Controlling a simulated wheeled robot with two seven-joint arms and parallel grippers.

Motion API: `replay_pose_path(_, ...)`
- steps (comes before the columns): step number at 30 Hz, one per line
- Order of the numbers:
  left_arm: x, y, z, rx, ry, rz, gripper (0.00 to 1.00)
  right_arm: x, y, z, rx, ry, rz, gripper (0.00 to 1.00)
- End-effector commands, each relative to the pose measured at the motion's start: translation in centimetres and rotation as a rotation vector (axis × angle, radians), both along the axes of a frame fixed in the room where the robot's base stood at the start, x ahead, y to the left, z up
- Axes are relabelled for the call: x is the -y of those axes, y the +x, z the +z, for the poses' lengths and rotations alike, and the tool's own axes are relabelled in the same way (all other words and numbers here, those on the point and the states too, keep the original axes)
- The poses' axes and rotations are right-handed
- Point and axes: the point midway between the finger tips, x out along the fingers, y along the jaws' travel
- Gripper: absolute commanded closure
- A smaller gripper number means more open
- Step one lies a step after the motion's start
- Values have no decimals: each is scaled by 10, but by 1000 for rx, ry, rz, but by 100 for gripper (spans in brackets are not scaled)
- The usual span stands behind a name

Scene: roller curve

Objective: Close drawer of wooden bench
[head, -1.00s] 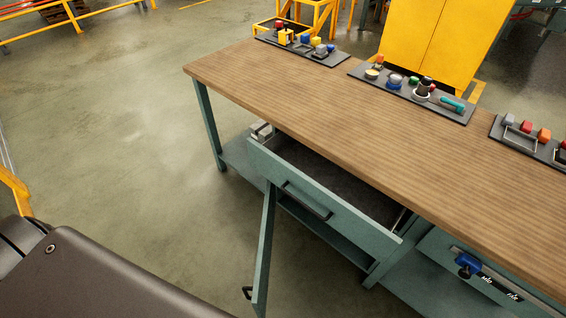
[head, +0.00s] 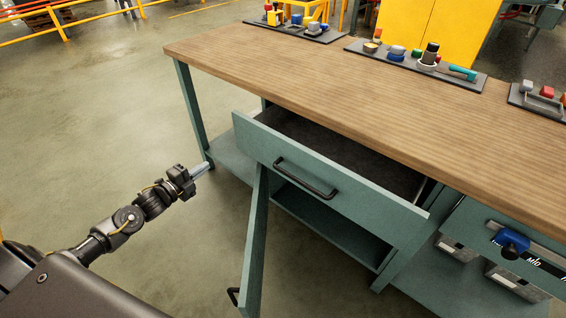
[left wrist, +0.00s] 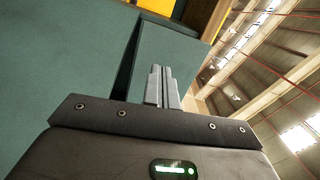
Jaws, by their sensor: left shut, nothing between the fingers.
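The wooden bench (head: 330,85) has a wood top and a green frame. Its drawer (head: 330,172) is pulled out, with the dark inside showing and a black bar handle (head: 306,178) on its front. Below it a green cabinet door (head: 256,245) stands swung open. My left gripper (head: 203,168) is shut and empty, to the left of the drawer front and apart from it in the head view. In the left wrist view its closed fingers (left wrist: 161,85) point toward green panels of the bench. My right gripper is not in view.
The open door stands below the drawer front, to the right of my left arm. Trays with small coloured parts (head: 415,65) lie along the back of the bench top. A blue clamp (head: 512,243) sits at the right. Floor at the left is clear.

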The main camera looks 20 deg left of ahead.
Motion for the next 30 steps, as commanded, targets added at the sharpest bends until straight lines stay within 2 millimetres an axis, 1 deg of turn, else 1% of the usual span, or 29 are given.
replay_pose_path(1, 4, 2, 7, 36, 30, -29, 100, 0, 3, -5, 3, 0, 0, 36)
replay_pose_path(3, 8, 4, 19, 66, 53, -50, 100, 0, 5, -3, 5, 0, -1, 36)
replay_pose_path(5, 9, 4, 24, 78, 63, -59, 100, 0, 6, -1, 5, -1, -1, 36)
replay_pose_path(9, 10, 7, 27, 81, 63, -60, 100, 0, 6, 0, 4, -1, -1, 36)
replay_pose_path(13, 14, 18, 27, 82, 61, -59, 100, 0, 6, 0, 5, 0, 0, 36)
replay_pose_path(17, 21, 39, 27, 83, 59, -58, 100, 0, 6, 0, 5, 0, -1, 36)
replay_pose_path(24, 37, 87, 26, 81, 59, -57, 100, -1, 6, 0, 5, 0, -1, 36)
replay_pose_path(30, 48, 118, 26, 79, 59, -57, 100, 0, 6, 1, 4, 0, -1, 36)
